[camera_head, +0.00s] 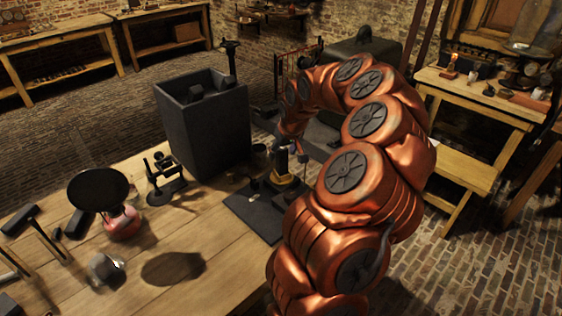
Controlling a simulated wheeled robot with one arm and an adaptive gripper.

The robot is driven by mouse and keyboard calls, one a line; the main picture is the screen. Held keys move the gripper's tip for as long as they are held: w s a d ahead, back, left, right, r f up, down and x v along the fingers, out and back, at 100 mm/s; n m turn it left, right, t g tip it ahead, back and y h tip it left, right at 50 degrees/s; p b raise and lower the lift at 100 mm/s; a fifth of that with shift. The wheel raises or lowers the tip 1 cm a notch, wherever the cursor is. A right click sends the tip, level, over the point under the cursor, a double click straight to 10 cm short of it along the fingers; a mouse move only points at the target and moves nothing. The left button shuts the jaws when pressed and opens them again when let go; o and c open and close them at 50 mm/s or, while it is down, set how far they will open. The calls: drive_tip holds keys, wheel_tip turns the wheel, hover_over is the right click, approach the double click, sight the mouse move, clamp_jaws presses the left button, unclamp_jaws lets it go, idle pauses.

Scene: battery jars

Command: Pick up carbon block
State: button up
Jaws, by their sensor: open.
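My copper-coloured arm curves over the right of the head view and bends down toward the table. My gripper (291,163) is small in this view, open, and over the back of a dark flat plate (246,212). A yellowish and dark piece (283,181) shows just below the gripper; I cannot tell whether they touch. I cannot say for sure which thing is the carbon block. A small dark block (76,224) lies at the left of the table, well away from my gripper. Part of the plate is hidden behind my arm.
A tall dark open box (203,132) stands at the back of the wooden table (200,285). A black stand (165,185), a round black pan on a red burner (121,222) and hammers (22,221) stand or lie to the left.

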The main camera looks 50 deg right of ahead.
drive_tip(key=shift+p+x, duration=0.95)
drive_tip(key=shift+x, duration=1.45)
drive_tip(key=shift+c, duration=0.2)
clamp_jaws()
